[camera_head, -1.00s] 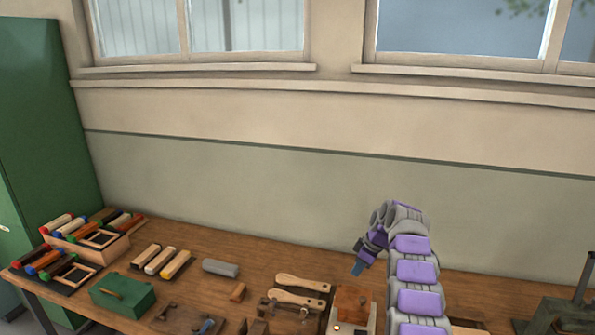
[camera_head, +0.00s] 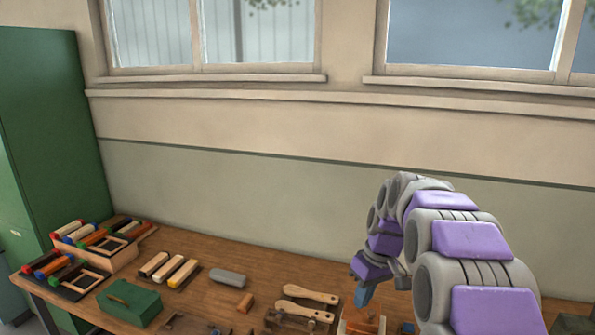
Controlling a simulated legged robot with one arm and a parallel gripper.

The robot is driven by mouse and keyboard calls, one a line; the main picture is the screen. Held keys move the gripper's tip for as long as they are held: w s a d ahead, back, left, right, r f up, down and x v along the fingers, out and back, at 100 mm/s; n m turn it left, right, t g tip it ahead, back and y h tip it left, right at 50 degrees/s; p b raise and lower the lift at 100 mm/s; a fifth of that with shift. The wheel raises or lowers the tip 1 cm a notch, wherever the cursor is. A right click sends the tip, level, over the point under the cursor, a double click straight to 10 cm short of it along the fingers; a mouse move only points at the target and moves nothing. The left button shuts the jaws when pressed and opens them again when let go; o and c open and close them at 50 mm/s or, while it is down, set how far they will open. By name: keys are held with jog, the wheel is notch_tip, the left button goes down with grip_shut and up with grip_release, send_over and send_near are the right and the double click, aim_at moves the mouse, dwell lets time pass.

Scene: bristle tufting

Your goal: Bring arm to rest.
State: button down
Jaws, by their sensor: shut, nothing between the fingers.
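My arm, in grey and purple segments, rises at the right of the head view and bends over, with its end pointing down. The gap between the tip and the block cannot be judged from this view. My arm hides the right part of the bench.
The wooden bench (camera_head: 215,256) carries a green box (camera_head: 129,302), a grey block (camera_head: 228,278), several coloured bristle bundles in a wooden rack (camera_head: 125,257), and two wooden brush handles (camera_head: 310,294). A green cabinet (camera_head: 45,140) stands at the left.

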jog(key=s+f+m+h, duration=0.1)
jog(key=s+f+m, duration=0.1)
jog(key=s, duration=1.7)
jog(key=s+f+m+g+h, duration=0.1)
jog(key=s+f+m, duration=0.1)
jog(key=s, duration=1.7)
jog(key=shift+a+f+m+g+b, duration=0.35)
jog(key=shift+a+m+b, duration=0.1)
jog(key=shift+m, duration=0.45)
